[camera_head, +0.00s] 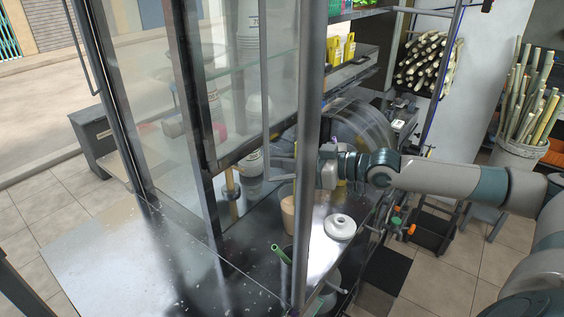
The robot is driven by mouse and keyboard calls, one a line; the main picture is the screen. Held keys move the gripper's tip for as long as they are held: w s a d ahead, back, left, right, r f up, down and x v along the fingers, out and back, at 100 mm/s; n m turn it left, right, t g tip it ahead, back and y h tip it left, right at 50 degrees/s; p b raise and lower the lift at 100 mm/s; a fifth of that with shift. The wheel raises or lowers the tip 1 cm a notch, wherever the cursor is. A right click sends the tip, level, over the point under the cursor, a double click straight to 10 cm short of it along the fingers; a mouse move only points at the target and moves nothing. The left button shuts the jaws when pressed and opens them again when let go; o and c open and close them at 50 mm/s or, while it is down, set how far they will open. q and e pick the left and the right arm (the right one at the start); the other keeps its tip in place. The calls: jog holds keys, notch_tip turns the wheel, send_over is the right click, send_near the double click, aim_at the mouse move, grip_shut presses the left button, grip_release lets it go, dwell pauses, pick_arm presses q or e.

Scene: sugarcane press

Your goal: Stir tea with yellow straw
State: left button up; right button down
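My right gripper (282,168) reaches in from the right, above the dark counter (255,225) of the stall. Its fingers look apart, with nothing visible between them; a metal post partly covers it. A tan cup (288,213) stands below the gripper, partly behind the post; its contents cannot be made out. I cannot pick out a yellow straw for certain. My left gripper is not in view.
A metal post (305,130) and glass cabinet panels (135,100) hem in the counter. A white round lid-like object (340,227) sits right of the post. Yellow containers (334,50) stand on a shelf. Sugarcane (425,60) is stacked behind; more stands in a white bucket (516,155).

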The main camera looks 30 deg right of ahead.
notch_tip(320, 180, up, 6)
jog(key=p, duration=0.5)
jog(key=shift+r, duration=0.25)
dwell(1.0)
notch_tip(320, 180, up, 5)
jog(key=p, duration=0.4)
jog(key=shift+p, duration=0.35)
jog(key=shift+f, duration=0.1)
dwell(0.7)
